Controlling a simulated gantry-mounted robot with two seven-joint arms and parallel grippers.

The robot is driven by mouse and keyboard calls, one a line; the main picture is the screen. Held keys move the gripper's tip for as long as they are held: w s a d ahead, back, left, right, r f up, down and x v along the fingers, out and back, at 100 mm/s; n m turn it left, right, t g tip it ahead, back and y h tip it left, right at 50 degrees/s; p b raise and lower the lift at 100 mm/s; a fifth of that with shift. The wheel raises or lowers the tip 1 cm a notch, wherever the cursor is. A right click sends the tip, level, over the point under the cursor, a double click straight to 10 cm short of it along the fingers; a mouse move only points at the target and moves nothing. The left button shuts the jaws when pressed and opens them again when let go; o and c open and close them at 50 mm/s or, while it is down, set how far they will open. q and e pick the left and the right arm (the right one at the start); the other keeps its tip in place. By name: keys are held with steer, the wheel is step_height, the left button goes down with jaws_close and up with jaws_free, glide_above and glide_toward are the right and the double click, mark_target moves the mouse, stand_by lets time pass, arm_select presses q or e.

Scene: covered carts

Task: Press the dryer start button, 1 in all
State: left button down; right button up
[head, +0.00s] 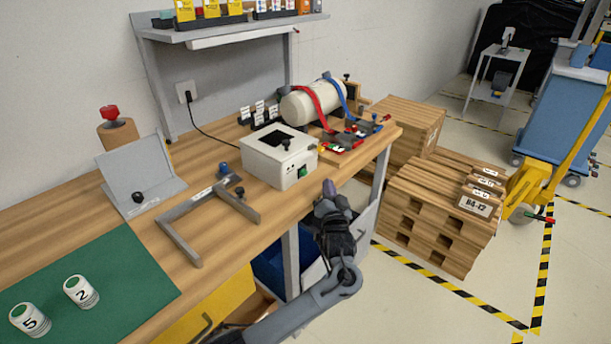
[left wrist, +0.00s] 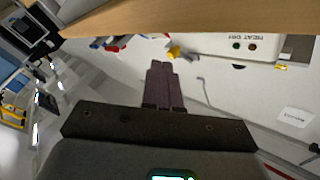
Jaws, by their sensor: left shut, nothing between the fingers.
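The dryer is a white box (head: 281,156) with a dark opening on top, standing on the wooden bench. A green button (head: 302,171) shows on its front face. In the left wrist view, the white panel reads HEAT DRY upside down (left wrist: 256,36), with a small green round (left wrist: 237,45) and a reddish round (left wrist: 251,47) beside each other. My left gripper (head: 328,187) is shut and empty, in front and to the right of the dryer, near the bench's front edge. Its closed fingers (left wrist: 160,70) are apart from the panel. My right gripper is not in view.
A white cylinder (head: 312,102) with red and blue straps lies behind the dryer. A grey angled bracket frame (head: 187,231) lies to its left. The bench (head: 70,217) also bears a green mat (head: 110,275) with two white canisters. Wooden crates (head: 437,209) stand on the right floor.

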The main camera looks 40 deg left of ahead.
mark_target(312, 189)
arm_select(q)
steer(key=a, duration=0.3)
steer(key=shift+a, duration=0.15)
steer(key=shift+s+a, duration=0.1)
steer(key=shift+a, duration=0.8)
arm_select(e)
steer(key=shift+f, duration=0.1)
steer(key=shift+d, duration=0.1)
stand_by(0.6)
arm_select(q)
steer(key=shift+a+p, duration=0.4)
steer(key=shift+a, duration=0.05)
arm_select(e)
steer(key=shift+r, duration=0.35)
arm_select(q)
steer(key=shift+a+f, duration=0.15)
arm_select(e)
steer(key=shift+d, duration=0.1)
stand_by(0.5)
